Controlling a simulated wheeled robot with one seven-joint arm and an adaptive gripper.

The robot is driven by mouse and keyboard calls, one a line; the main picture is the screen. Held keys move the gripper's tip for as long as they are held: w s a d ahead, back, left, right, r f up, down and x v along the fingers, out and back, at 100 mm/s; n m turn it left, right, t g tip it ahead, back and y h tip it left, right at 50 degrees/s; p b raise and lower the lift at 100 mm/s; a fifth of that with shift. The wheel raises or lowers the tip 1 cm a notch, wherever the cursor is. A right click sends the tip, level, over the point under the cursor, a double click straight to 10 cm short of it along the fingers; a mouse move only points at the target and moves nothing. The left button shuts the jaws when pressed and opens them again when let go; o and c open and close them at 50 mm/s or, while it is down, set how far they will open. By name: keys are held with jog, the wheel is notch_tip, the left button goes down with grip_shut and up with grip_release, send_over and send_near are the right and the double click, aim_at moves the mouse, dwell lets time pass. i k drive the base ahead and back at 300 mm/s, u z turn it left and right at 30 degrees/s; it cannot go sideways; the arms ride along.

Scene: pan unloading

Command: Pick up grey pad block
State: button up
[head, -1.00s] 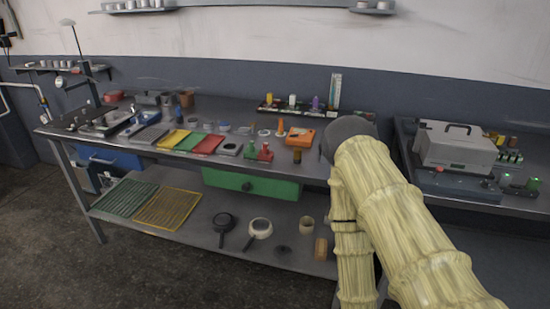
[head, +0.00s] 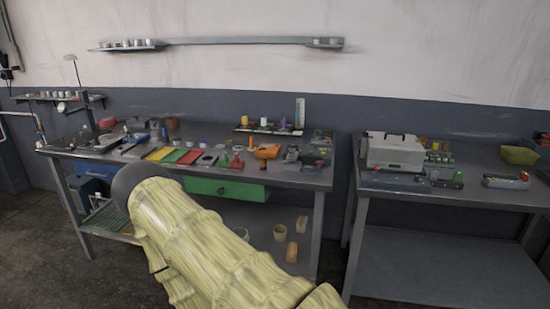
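No gripper fingers show; my arm in its yellow sleeve crosses the lower left and ends in a dark rounded part in front of the left bench. I cannot tell for sure which thing is the grey pad block. A small grey block with a dark top (head: 207,159) lies on the left bench, right of the red pad (head: 190,157). A flat grey pad (head: 135,151) lies left of the yellow pad (head: 160,154). A pale greyish block (head: 301,225) stands on the lower shelf.
The left bench (head: 305,180) is crowded with small parts, including an orange piece (head: 267,151). A green drawer (head: 225,188) hangs below its top. The right bench (head: 400,203) holds a light grey case (head: 395,150) and a yellow-green bowl (head: 519,155). Its lower shelf (head: 430,270) is clear.

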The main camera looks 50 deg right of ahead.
aim_at(291, 150)
jog(key=u, duration=0.05)
jog(key=i, duration=1.1)
jog(key=z, duration=0.75)
jog(key=i, duration=0.75)
jog(key=z, duration=0.95)
